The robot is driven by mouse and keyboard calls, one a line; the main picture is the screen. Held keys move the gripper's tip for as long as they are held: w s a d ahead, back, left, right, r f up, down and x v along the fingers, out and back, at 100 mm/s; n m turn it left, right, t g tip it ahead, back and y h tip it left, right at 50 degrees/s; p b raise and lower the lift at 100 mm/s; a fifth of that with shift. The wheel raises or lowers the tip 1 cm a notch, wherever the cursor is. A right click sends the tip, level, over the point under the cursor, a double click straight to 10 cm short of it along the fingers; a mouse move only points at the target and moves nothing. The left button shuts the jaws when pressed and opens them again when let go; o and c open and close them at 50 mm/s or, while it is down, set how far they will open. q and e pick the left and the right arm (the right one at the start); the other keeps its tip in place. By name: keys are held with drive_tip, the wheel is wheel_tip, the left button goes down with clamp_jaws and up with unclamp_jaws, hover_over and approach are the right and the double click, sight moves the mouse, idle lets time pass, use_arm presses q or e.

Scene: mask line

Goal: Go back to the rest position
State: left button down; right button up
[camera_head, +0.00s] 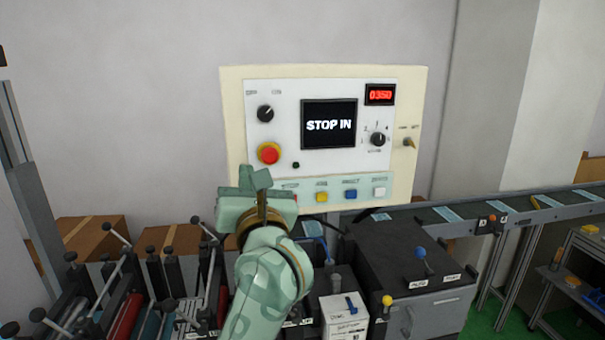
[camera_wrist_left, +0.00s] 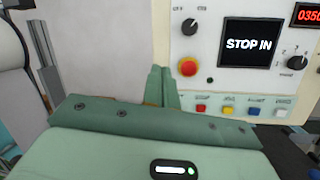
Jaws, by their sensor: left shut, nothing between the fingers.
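My left gripper (camera_head: 251,178) is raised in front of the lower left part of a cream control panel (camera_head: 232,105). It is shut and empty. In the left wrist view its fingers (camera_wrist_left: 161,86) stand together left of the red emergency button (camera_wrist_left: 188,67). The same red button (camera_head: 269,153) shows in the head view just above the gripper. The panel has a black screen (camera_head: 329,125) reading "STOP IN", a red digital display (camera_head: 380,94) and black knobs. My left gripper hides part of the panel's lower left corner. My right gripper is not in view.
A conveyor (camera_head: 470,212) with blue masks runs to the right. A dark machine box (camera_head: 410,265) with blue and yellow ball levers stands below the panel. Rollers and rods (camera_head: 125,290) fill the lower left. Cardboard boxes (camera_head: 92,238) stand by the wall.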

use_arm(q)
drive_tip(key=s+f+m+t+h, duration=0.2)
drive_tip(key=s+m+t+h, duration=0.6)
drive_tip(key=m, duration=1.3)
drive_tip(key=s+d+f+m+g+h, duration=0.1)
drive_tip(key=s+f+m+g+h, duration=0.1)
drive_tip(key=f+m+g+h, duration=0.5)
drive_tip(key=s+d+f+m+g+h, duration=0.15)
drive_tip(key=f+m+g, duration=0.25)
drive_tip(key=f+m, duration=0.8)
drive_tip(key=s+a+f+m+g+y, duration=0.2)
drive_tip(key=s+a+f+g+y, duration=0.3)
drive_tip(key=s+a+f+y, duration=0.35)
drive_tip(key=s+a+f+m+g+y, duration=0.3)
drive_tip(key=s+a+f+g+y, duration=0.2)
drive_tip(key=s+a+f, duration=0.5)
wheel_tip(320, 180, down, 36)
drive_tip(key=s+d+g+h+b, duration=0.1)
drive_tip(key=d+g+h+b, duration=0.15)
drive_tip(key=b, duration=0.95)
drive_tip(key=s+f+n+g+h+b, duration=0.1)
drive_tip(key=s+f+b, duration=0.4)
drive_tip(key=s+f, duration=0.5)
drive_tip(key=s+f+n+g+h+b, duration=0.1)
drive_tip(key=s+f+b, duration=0.4)
drive_tip(key=s+f, duration=0.5)
wheel_tip(320, 180, down, 6)
drive_tip(key=shift+s+f+n+g, duration=0.1)
drive_tip(key=shift+s+n+g, duration=0.1)
drive_tip(key=shift+n+g, duration=0.55)
